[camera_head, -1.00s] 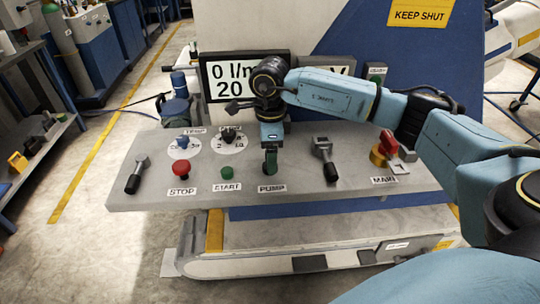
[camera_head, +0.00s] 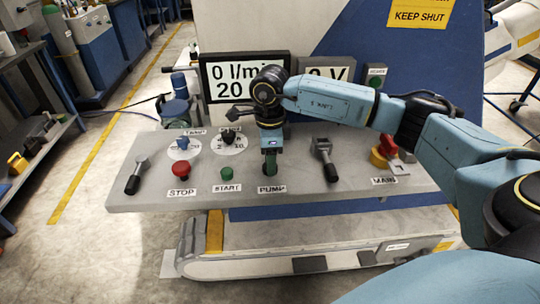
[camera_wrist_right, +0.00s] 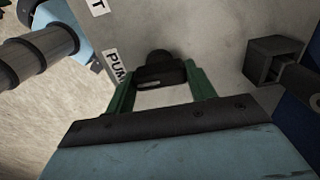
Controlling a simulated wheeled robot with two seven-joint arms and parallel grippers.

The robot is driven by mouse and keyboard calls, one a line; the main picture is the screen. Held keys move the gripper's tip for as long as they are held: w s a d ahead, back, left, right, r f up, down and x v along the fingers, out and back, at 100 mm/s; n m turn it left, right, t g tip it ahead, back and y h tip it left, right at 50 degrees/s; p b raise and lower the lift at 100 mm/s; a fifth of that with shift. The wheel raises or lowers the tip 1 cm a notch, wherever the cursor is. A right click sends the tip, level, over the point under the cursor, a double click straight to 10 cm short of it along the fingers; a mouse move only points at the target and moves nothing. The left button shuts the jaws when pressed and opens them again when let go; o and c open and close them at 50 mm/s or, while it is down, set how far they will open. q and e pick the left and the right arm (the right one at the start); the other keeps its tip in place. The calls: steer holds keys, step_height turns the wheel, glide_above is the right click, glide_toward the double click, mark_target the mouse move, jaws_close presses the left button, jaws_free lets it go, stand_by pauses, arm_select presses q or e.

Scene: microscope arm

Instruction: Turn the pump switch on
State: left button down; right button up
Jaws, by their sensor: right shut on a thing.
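The pump switch sits above the PUMP label (camera_head: 271,189) at the middle of the grey panel (camera_head: 215,193). In the head view my right gripper (camera_head: 270,170) covers most of the switch. In the right wrist view the dark switch handle (camera_wrist_right: 160,70) lies between the two green fingers of my right gripper (camera_wrist_right: 161,84). The gripper is shut on it. Which way the lever is set is hard to tell. My left gripper is not in view.
Left of the switch are a red STOP button (camera_head: 181,169), a green START button (camera_head: 227,173) and a lever (camera_head: 137,176). Another lever (camera_head: 325,158) stands close on the right, then the red-yellow MAIN switch (camera_head: 380,156). The display (camera_head: 236,80) behind reads 0 l/min.

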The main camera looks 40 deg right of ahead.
steer(key=shift+m, duration=0.3)
steer(key=m, duration=0.3)
steer(key=shift+m+p, duration=0.3)
steer(key=shift+p, duration=0.1)
steer(key=m+p, duration=0.1)
steer(key=m, duration=0.3)
steer(key=shift+m, duration=0.3)
steer(key=m+p, duration=0.1)
steer(key=m, duration=0.4)
steer(key=shift+r+p, duration=0.1)
steer(key=shift+p, duration=0.2)
steer(key=shift+m+p, duration=0.6)
steer(key=shift+m, duration=1.4)
steer(key=o, duration=1)
